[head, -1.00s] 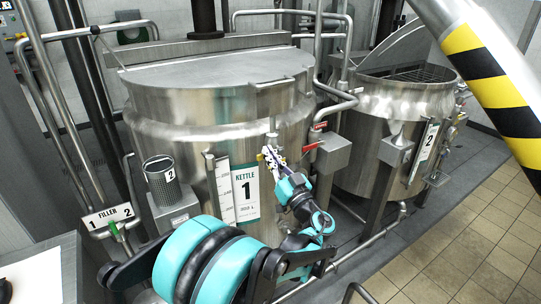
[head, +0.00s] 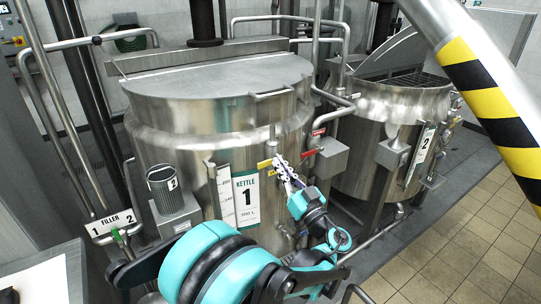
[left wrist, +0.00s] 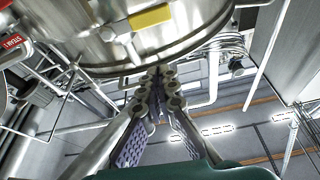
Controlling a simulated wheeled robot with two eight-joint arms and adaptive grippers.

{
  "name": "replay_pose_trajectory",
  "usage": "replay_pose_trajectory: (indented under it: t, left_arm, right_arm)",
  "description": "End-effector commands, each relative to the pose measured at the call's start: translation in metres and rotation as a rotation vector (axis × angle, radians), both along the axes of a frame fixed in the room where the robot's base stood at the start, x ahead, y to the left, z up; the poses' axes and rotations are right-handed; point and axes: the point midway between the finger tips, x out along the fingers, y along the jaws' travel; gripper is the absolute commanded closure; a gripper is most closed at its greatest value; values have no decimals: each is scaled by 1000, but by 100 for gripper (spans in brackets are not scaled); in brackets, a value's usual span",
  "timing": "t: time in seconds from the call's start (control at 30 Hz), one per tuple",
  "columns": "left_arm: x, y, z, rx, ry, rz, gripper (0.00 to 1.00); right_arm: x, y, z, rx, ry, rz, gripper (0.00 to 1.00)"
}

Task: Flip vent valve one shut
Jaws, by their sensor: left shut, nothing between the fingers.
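Kettle one (head: 170,150) is a large steel vessel with a "KETTLE 1" plate. On its front right side is a small valve with a yellow lever (head: 264,164), which points left in the head view. I take it for vent valve one; its lettering is too small to read. My left gripper (head: 278,158) is shut and empty, its fingertips just right of the yellow lever. The fingers hide part of the valve. In the left wrist view the yellow lever (left wrist: 151,18) is beyond the closed fingertips (left wrist: 158,75); I cannot tell whether they touch.
Kettle two (head: 370,160) stands further right. A striped tube (head: 490,95) crosses the upper right.

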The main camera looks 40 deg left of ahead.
Motion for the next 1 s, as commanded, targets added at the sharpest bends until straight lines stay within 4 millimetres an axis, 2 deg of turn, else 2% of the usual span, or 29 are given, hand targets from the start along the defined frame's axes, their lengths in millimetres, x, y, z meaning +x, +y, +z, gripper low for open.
replay_pose_trajectory:
  t: [0.1,0.3,0.9,1.0]
  left_arm:
    - [-7,-20,-7,0,-1,-5,100]
    - [-15,-36,-14,1,0,0,100]
    - [-16,-38,-15,-1,1,0,100]
    - [-19,-32,-21,-32,45,9,100]
  right_arm:
    - [0,0,1,0,0,0,66]
    - [0,0,1,0,0,0,66]
    - [0,0,1,0,0,0,66]
    - [0,0,-1,0,0,0,66]
